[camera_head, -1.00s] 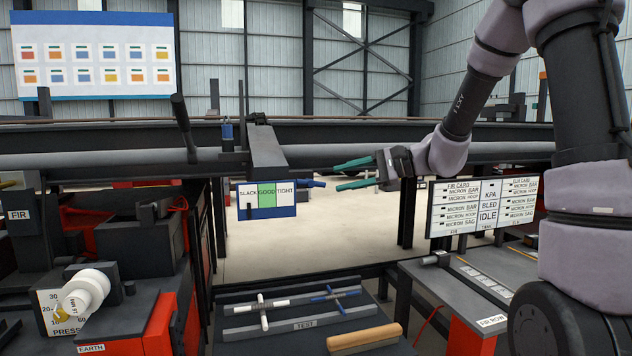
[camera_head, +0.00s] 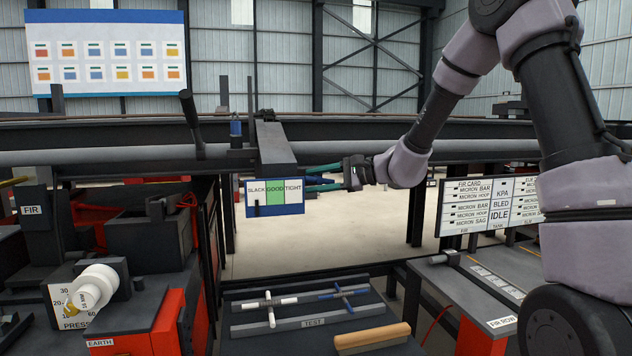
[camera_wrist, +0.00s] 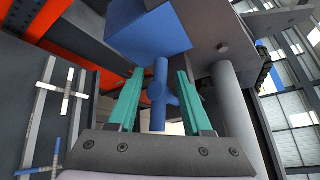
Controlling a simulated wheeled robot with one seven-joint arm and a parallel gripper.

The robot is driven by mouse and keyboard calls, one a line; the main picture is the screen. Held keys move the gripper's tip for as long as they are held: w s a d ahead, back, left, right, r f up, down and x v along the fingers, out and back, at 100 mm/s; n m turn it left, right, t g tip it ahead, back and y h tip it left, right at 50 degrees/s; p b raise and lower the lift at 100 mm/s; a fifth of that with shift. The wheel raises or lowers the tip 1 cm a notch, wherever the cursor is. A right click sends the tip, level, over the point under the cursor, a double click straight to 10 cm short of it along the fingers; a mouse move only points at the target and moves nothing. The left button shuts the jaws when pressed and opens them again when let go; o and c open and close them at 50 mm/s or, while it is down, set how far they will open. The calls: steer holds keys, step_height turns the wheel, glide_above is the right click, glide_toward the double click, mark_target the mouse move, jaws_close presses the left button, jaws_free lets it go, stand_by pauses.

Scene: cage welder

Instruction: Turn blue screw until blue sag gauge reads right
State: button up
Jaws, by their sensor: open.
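The blue sag gauge (camera_head: 275,211) hangs under the beam, with SLACK, GOOD and TIGHT fields. Its small dark pointer (camera_head: 257,208) stands in the SLACK field. My gripper (camera_head: 318,177) is at the gauge's right side, its teal fingers open and pointing left. In the wrist view, the blue screw (camera_wrist: 160,75) runs from a blue block (camera_wrist: 150,32) into the space between the fingers. It has a cross handle, and gaps show between its shaft and both fingers. In the head view, the fingers largely cover the screw.
A grey beam and pipe (camera_head: 470,146) run across above. Below, a dark tray (camera_head: 240,345) holds a white cross piece (camera_head: 268,301), a blue cross piece (camera_head: 343,294) and a wooden-handled tool (camera_head: 372,338). A pressure dial (camera_head: 72,310) stands left, a status board (camera_head: 488,207) right.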

jaws_close()
stand_by(0.3)
steer(key=m+y, duration=0.2)
steer(key=y, duration=0.1)
steer(key=shift+d+t, duration=0.1)
steer(key=shift+t, duration=0.2)
steer(key=shift+r+m+t+y, duration=0.15)
steer(key=shift+m+t+y, duration=0.75)
steer(key=shift+m+y, duration=0.45)
steer(key=shift+y, duration=0.25)
